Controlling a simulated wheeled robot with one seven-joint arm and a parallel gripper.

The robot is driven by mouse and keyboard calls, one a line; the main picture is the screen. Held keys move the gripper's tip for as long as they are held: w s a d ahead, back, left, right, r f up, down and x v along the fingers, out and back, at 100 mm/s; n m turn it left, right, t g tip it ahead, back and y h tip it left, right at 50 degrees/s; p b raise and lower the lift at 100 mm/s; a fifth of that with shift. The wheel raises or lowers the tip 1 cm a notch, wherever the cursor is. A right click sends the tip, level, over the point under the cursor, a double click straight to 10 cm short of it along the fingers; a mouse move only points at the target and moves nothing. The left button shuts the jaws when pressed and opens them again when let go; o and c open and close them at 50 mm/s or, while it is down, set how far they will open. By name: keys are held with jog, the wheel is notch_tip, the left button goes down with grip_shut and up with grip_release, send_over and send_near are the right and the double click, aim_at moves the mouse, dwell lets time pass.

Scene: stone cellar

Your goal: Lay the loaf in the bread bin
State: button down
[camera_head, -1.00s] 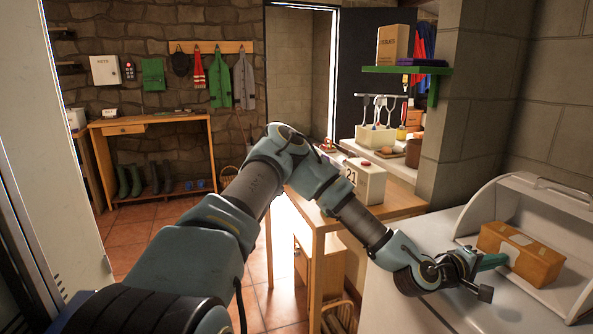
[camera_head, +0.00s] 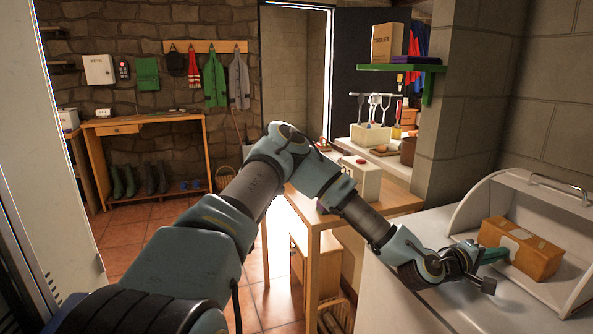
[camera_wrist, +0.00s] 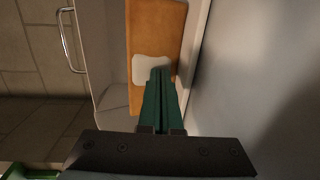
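The loaf (camera_head: 535,258) is a brown-orange block with a pale patch, at the mouth of the white bread bin (camera_head: 478,208), whose handled front is raised. The loaf also shows in the wrist view (camera_wrist: 155,30), with the bin's pale wall (camera_wrist: 100,50) on its left. My gripper (camera_head: 505,257) is at the loaf's left side. In the wrist view its green fingers (camera_wrist: 160,72) lie together, tips over the pale patch, with nothing visible between them. I cannot tell whether the tips touch the loaf, or whether it rests fully on the bin floor.
The bin stands on a pale worktop (camera_head: 400,300) against a block wall. A wooden table (camera_head: 400,200) with a white box (camera_head: 362,180) stands to the left of it. A green shelf (camera_head: 400,68) hangs above. The worktop in front of the bin looks clear.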

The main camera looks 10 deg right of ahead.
jog(key=shift+d, duration=0.1)
dwell(0.3)
jog(key=shift+w+d, duration=0.1)
jog(key=shift+d, duration=0.6)
jog(key=shift+f+v, duration=0.25)
jog(key=shift+v, duration=2)
jog(key=shift+f+v, duration=0.25)
jog(key=shift+v, duration=2)
jog(key=shift+f+v, duration=0.25)
jog(key=shift+v, duration=2)
jog(key=shift+a, duration=0.15)
